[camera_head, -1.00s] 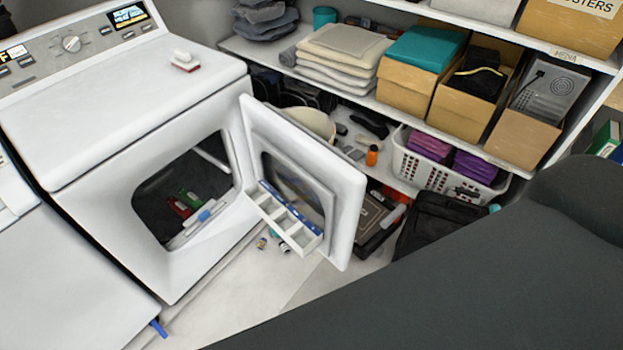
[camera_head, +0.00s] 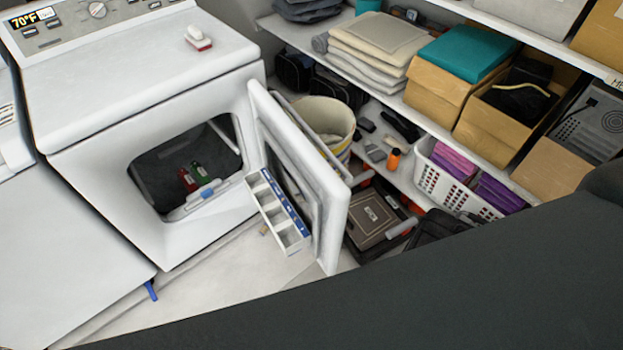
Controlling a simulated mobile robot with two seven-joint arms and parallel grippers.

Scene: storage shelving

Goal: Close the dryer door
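The white dryer (camera_head: 130,85) stands at the left with its front opening facing the lower right. Its white door (camera_head: 333,225) is swung wide open on the right side of the opening. A white compartment tray with a blue edge (camera_head: 278,215) is on the door's inner side. Red and green items (camera_head: 190,177) lie inside the dark drum. A large dark part of my own body covers the lower right. Neither gripper shows in the view.
Shelving at the right holds folded cloths (camera_head: 377,45), cardboard boxes (camera_head: 440,92) and a white basket (camera_head: 440,185) with purple cloths. A bucket (camera_head: 327,122) and a dark case (camera_head: 376,215) stand behind the door. The floor (camera_head: 215,285) before the dryer looks mostly clear.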

